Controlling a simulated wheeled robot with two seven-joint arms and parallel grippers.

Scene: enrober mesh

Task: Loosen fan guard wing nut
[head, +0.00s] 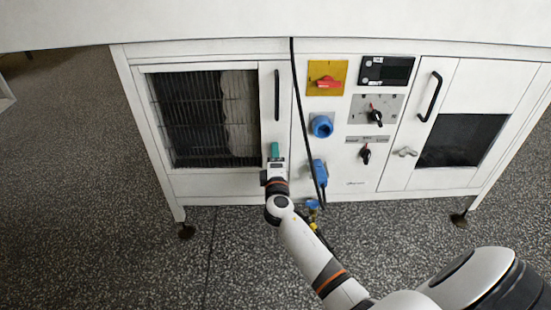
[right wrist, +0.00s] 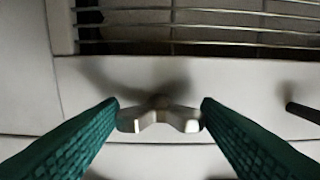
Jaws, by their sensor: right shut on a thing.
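The wing nut (right wrist: 158,118) is a pale metal piece with two wings on the door panel, below the grille in the right wrist view. My right gripper (right wrist: 160,108) has its two green fingers at the two wing ends and is shut on it. In the head view my right gripper (head: 275,152) is at the left door beside the lower right of the fan guard (head: 190,120), a dark wire grille, and hides this nut. My left gripper is not in view.
A black door handle (head: 277,95) stands out above my right gripper; its end shows in the right wrist view (right wrist: 303,113). A black cable (head: 297,110) hangs close to the right. A blue plug (head: 319,173), switches and another wing nut (head: 405,152) are further right.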

